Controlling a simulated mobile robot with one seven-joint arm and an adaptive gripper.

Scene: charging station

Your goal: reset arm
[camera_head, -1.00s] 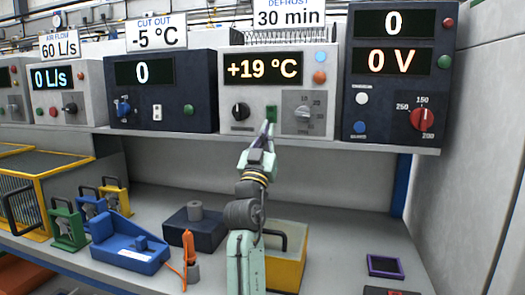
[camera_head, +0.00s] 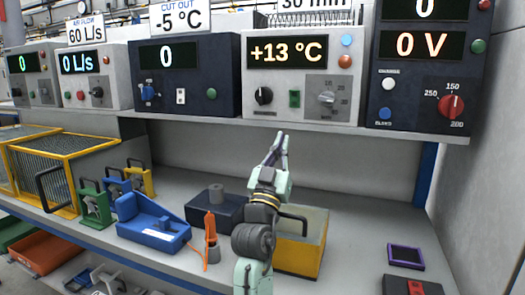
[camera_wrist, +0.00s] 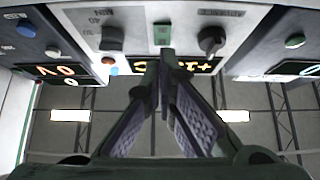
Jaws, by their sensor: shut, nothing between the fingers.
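My gripper (camera_head: 278,150) is shut and empty. In the head view it points up in front of the gap below the upper shelf, under the grey +13 °C unit (camera_head: 258,80). That unit has a black knob, a green rocker switch (camera_head: 294,98) and a second dial. In the wrist view the shut fingers (camera_wrist: 165,65) cover part of the unit's display. The green switch (camera_wrist: 163,34) shows just beyond the fingertips. In the head view the fingertips are apart from the switch, below it.
Dark units with displays stand on the upper shelf (camera_head: 340,130). On the lower bench are a yellow box (camera_head: 292,255), a dark block with a grey cylinder (camera_head: 215,205), a blue device (camera_head: 155,230), an orange tool (camera_head: 210,228) and a purple-framed pad (camera_head: 406,257). Bare bench lies at centre right.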

